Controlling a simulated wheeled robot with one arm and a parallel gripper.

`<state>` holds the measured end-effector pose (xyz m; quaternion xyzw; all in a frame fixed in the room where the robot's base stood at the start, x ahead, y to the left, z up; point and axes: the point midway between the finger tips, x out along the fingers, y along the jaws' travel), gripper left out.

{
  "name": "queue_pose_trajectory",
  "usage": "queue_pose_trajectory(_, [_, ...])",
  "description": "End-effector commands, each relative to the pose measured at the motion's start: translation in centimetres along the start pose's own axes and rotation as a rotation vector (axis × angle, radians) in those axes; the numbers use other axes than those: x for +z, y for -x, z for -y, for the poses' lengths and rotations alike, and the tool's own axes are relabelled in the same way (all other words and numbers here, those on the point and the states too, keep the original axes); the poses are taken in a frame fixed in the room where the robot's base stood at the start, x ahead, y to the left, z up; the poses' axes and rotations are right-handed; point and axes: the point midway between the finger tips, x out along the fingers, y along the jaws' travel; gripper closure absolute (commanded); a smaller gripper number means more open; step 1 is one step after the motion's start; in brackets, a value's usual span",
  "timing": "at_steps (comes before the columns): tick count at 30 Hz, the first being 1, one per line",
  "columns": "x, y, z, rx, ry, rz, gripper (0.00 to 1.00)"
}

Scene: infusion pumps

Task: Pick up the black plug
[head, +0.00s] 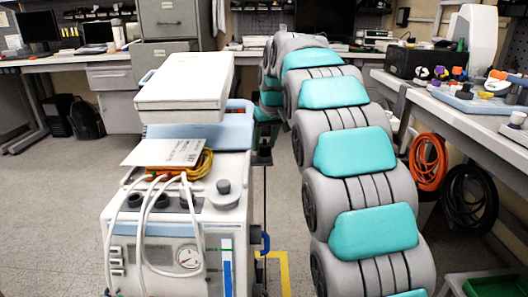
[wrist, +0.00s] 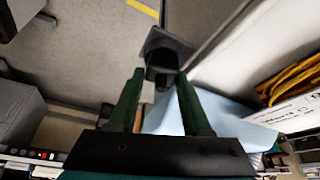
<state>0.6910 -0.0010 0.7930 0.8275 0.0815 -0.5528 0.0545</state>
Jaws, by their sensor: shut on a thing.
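The black plug (wrist: 167,47) is between the fingertips of my gripper (wrist: 160,77) in the wrist view. My gripper's two dark green fingers are shut on it, one on each side. The plug has a wide, squarish dark end pointing away from the gripper, with grey floor behind it. In the head view a small dark piece (head: 263,154) shows beside the white machine, likely the plug. My grey and teal arm hides much of the gripper there.
A white medical machine (head: 170,240) with a gauge, cables and a light blue top stands close to the left of my arm. A workbench (head: 465,118) with tools runs along the right, with orange and black cable coils below. Grey floor (head: 60,190) is open at the left.

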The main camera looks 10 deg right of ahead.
Motion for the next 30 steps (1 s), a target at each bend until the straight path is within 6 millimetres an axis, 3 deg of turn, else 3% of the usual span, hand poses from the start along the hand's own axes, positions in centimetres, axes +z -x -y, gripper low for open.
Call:
queue_pose_trajectory(17, [0.0,0.1,0.0,0.000,0.000,0.001,1.00])
queue_pose_trajectory(30, [-0.9,2.1,0.0,0.000,0.001,-0.001,1.00])
